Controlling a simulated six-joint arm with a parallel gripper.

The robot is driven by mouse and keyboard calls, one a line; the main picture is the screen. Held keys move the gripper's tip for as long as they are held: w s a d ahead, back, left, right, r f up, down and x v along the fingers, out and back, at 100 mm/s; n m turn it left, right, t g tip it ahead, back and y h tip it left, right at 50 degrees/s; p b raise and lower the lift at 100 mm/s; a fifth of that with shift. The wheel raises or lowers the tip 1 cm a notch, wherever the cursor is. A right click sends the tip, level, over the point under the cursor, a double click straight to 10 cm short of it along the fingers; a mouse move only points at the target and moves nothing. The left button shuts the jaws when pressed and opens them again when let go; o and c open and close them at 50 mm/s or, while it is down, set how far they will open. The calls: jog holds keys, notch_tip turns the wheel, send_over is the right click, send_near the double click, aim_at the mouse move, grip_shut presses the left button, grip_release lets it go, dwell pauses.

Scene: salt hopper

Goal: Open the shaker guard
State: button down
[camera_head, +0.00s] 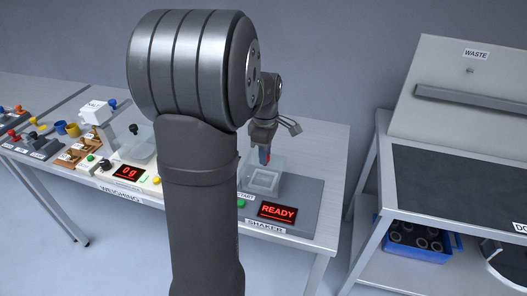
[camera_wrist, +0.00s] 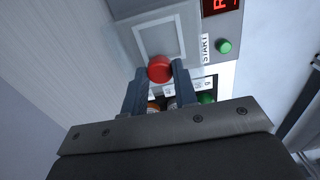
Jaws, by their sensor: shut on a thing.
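The shaker (camera_head: 305,205) stands at the right end of the bench, with a display reading READY (camera_head: 277,211). Its clear guard (camera_head: 262,182) appears to sit down over the shaker's platform; it also shows in the wrist view (camera_wrist: 186,40). A round red knob (camera_wrist: 160,69) stands at the guard's edge. My gripper (camera_head: 265,156) points down at the guard and is shut on the red knob. In the wrist view, my two fingers (camera_wrist: 157,82) lie either side of the knob. My arm hides part of the bench left of the shaker.
A green START button (camera_wrist: 224,46) is beside the display. A WASTE unit (camera_head: 460,75) and a dark-topped table (camera_head: 450,185) stand right, across a gap.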

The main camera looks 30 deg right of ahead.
jog(key=s+d, duration=0.8)
jog(key=c, duration=1.1)
grip_release()
jog(key=shift+c, duration=0.2)
notch_tip(320, 180, up, 18)
jog(key=shift+f, duration=0.25)
jog(key=shift+f, duration=0.1)
notch_tip(320, 180, down, 17)
jog(key=shift+w+a+f, duration=0.15)
